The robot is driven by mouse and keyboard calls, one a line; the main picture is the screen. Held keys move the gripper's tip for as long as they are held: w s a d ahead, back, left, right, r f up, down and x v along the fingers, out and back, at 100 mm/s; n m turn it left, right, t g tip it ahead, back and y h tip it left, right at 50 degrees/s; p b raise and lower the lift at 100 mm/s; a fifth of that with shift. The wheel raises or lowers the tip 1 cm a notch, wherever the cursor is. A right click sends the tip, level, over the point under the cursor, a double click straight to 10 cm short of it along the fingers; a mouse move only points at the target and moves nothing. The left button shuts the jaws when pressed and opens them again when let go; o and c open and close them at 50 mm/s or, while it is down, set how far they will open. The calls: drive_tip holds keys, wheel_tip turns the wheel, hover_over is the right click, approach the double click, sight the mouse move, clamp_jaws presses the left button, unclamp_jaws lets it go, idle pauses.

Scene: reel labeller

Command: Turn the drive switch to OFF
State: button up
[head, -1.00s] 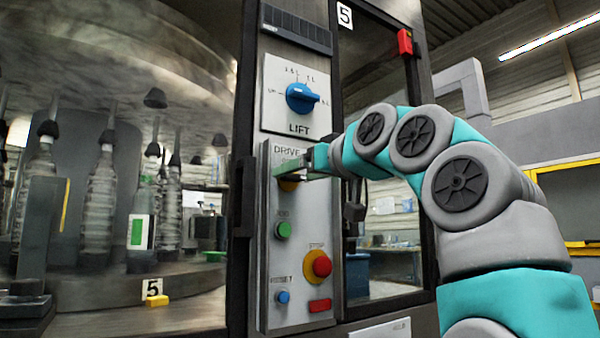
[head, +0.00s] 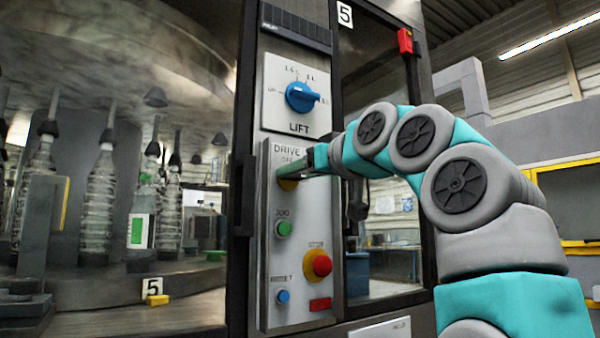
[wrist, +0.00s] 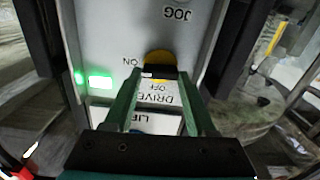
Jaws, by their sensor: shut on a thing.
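The drive switch is a yellow disc (wrist: 158,57) with a black handle (wrist: 160,72) across it, on a grey control panel (head: 300,215). In the head view the yellow disc (head: 288,184) is partly hidden behind my gripper (head: 290,174). In the wrist view, which shows the panel upside down, my gripper (wrist: 161,77) has its two green fingers closed on the ends of the handle. The ON label (wrist: 131,62) is left of the disc and the OFF label (wrist: 152,88) lies between the fingers. The handle lies roughly crosswise there; its exact setting is hard to tell.
Below the switch are a green JOG button (head: 284,229), a red stop button (head: 322,265) on yellow, and a blue button (head: 283,296). A blue LIFT knob (head: 302,97) is above. Bottles (head: 98,205) stand in the machine at left. A dark door frame (head: 243,195) borders the panel.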

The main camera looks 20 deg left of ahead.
drive_tip(key=shift+s+a+f+n+p, duration=0.1)
drive_tip(key=shift+n+p, duration=0.55)
drive_tip(key=shift+n, duration=2.2)
drive_tip(key=shift+s+a+f+n+p, duration=0.1)
drive_tip(key=shift+n+p, duration=0.6)
drive_tip(key=shift+n, duration=2.1)
drive_tip(key=shift+f+n+p, duration=0.1)
drive_tip(key=shift+n+p, duration=0.55)
drive_tip(key=shift+n, duration=2.5)
drive_tip(key=o, duration=1.4)
drive_tip(key=shift+c, duration=0.2)
drive_tip(key=b+v, duration=0.2)
drive_tip(key=v, duration=0.5)
drive_tip(key=shift+s+d, duration=0.25)
drive_tip(key=shift+d, duration=0.05)
